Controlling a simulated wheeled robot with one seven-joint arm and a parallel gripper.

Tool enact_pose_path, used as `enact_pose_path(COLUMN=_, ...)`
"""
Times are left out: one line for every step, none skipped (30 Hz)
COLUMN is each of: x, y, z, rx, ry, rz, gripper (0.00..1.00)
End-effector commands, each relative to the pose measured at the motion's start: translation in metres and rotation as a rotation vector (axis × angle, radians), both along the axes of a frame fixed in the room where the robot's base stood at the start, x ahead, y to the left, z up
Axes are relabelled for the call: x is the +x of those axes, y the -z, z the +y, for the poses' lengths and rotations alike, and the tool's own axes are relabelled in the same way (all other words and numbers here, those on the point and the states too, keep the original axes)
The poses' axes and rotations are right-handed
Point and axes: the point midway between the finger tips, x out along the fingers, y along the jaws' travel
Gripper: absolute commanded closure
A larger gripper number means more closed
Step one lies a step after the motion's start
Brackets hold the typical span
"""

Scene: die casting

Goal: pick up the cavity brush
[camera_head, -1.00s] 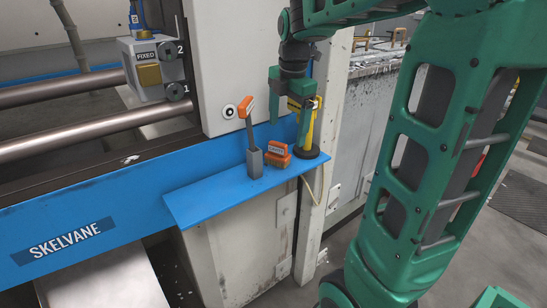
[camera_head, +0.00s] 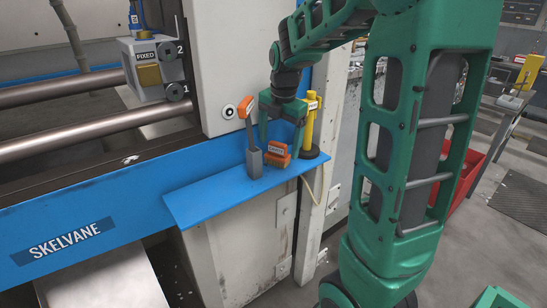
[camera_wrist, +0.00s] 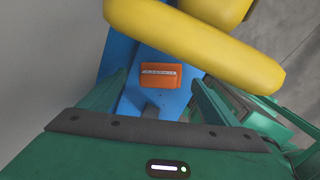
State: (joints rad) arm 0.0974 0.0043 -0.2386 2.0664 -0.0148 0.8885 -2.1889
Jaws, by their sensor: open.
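The cavity brush (camera_head: 279,151) appears to be the short orange block with a small label and a darker base, lying on the blue shelf (camera_head: 215,200). The label is too small to read surely. In the wrist view its orange top (camera_wrist: 160,77) lies below and between my fingers. My gripper (camera_head: 281,135) is open and points down over the brush, with one finger on either side of it in the picture. I cannot tell whether a finger touches it.
A grey holder (camera_head: 254,162) with an orange-tipped tool (camera_head: 245,107) stands close left of the brush. A yellow upright tool (camera_head: 309,125) on a round black base stands close right; yellow parts (camera_wrist: 195,42) cross the wrist view. The machine wall (camera_head: 235,65) rises behind.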

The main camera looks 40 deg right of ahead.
Motion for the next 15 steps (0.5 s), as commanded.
enact_pose_path(x=0.0, y=0.008, z=-0.001, rx=0.0, ry=0.0, rz=0.002, gripper=0.16)
enact_pose_path(x=0.0, y=0.012, z=-0.001, rx=0.0, ry=0.0, rz=0.002, gripper=0.16)
enact_pose_path(x=0.001, y=0.017, z=-0.001, rx=0.0, ry=0.0, rz=0.002, gripper=0.16)
enact_pose_path(x=0.002, y=0.021, z=-0.001, rx=0.0, ry=0.0, rz=0.002, gripper=0.16)
enact_pose_path(x=0.002, y=0.024, z=-0.001, rx=0.0, ry=0.0, rz=0.002, gripper=0.16)
enact_pose_path(x=0.003, y=0.026, z=-0.001, rx=0.0, ry=-0.001, rz=0.002, gripper=0.16)
enact_pose_path(x=0.003, y=0.028, z=-0.001, rx=0.001, ry=-0.001, rz=0.001, gripper=0.16)
enact_pose_path(x=0.003, y=0.029, z=-0.001, rx=0.0, ry=-0.001, rz=0.0, gripper=0.16)
enact_pose_path(x=0.004, y=0.029, z=-0.002, rx=0.0, ry=-0.001, rz=-0.001, gripper=0.16)
enact_pose_path(x=0.004, y=0.03, z=-0.002, rx=0.0, ry=-0.001, rz=-0.001, gripper=0.16)
enact_pose_path(x=0.004, y=0.03, z=-0.002, rx=0.0, ry=-0.001, rz=-0.002, gripper=0.16)
enact_pose_path(x=0.004, y=0.03, z=-0.002, rx=0.0, ry=-0.001, rz=-0.002, gripper=0.16)
enact_pose_path(x=0.004, y=0.03, z=-0.002, rx=0.0, ry=-0.001, rz=-0.002, gripper=0.16)
enact_pose_path(x=0.004, y=0.03, z=-0.002, rx=0.0, ry=-0.001, rz=-0.002, gripper=0.16)
enact_pose_path(x=0.004, y=0.03, z=-0.002, rx=0.0, ry=-0.001, rz=-0.001, gripper=0.16)
